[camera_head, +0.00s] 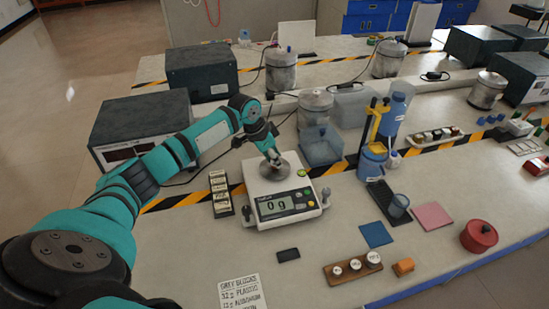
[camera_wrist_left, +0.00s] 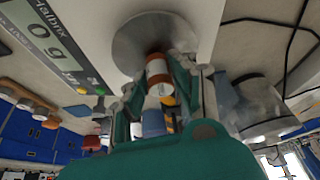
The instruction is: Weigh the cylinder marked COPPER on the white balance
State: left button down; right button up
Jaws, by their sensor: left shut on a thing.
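The white balance (camera_head: 285,190) stands on the bench with a round metal pan (camera_head: 285,172) on top, and its display (camera_head: 276,206) reads 0 g. My left gripper (camera_head: 272,156) is over the pan. In the left wrist view my left gripper (camera_wrist_left: 158,88) is shut on a small cylinder (camera_wrist_left: 157,68) with copper-orange bands and a white label. I cannot read the label. The cylinder's far end is at or very near the pan (camera_wrist_left: 128,42); I cannot tell whether it touches. My right gripper is not in view.
A black rack (camera_head: 221,192) of labelled pieces stands left of the balance. A blue pad (camera_head: 377,235) lies at the right.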

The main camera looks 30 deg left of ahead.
pick_arm(q)
jog(key=shift+f, duration=0.35)
jog(key=c, duration=0.7)
grip_release()
notch_tip(320, 180, up, 8)
jog(key=p, duration=0.8)
dwell(0.5)
